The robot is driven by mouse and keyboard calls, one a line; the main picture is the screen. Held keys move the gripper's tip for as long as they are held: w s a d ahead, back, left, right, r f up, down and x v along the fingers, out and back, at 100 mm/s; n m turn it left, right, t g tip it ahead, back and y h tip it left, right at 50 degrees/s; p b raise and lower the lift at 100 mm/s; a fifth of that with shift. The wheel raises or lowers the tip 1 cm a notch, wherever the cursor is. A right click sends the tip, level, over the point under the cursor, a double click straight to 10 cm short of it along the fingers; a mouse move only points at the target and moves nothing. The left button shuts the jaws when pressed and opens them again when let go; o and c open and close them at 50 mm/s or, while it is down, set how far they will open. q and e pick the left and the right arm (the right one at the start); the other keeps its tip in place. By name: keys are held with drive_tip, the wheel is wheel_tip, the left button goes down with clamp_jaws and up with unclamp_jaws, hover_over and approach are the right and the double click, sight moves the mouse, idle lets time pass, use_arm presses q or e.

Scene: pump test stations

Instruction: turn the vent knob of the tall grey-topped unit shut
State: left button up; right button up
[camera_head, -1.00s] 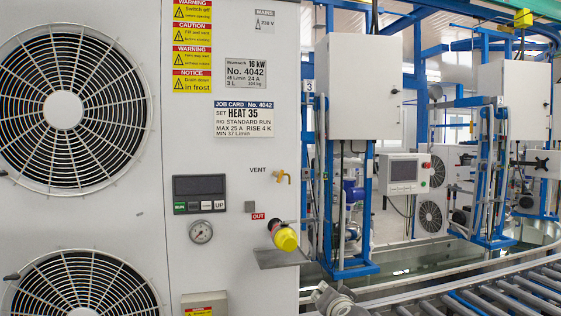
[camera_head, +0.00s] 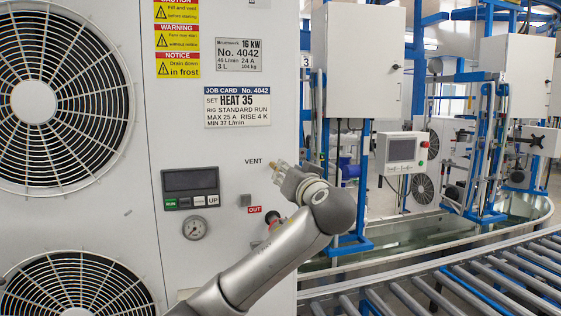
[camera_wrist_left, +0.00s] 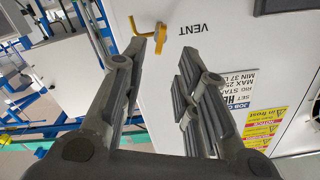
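The tall pale unit (camera_head: 225,145) fills the left of the head view; its top is out of frame. Its yellow vent knob (camera_wrist_left: 148,35) sticks out of the panel beside the VENT label (camera_wrist_left: 196,30) in the left wrist view. In the head view my gripper mostly covers the knob. My left gripper (camera_head: 279,170) is at the knob, right of the VENT label. The wrist view shows its fingers (camera_wrist_left: 168,48) spread apart with nothing held. The knob is at the left fingertip; whether they touch I cannot tell. My right gripper is not in view.
A red OUT label (camera_head: 254,209) and a gauge (camera_head: 194,228) are below the knob. A display panel (camera_head: 190,180) is to the left. My left arm hides part of the OUT fitting (camera_head: 272,217). A roller conveyor (camera_head: 440,280) runs along the lower right.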

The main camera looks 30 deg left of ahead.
use_arm(q)
drive_tip(key=p+x, duration=0.2)
drive_tip(key=x, duration=0.5)
drive_tip(key=shift+f+p, duration=0.2)
drive_tip(key=shift+p, duration=0.1)
drive_tip(key=shift+d, duration=0.1)
drive_tip(key=shift+c, duration=0.2)
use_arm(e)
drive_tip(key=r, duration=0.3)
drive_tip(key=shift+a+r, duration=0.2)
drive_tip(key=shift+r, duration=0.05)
use_arm(q)
clamp_jaws()
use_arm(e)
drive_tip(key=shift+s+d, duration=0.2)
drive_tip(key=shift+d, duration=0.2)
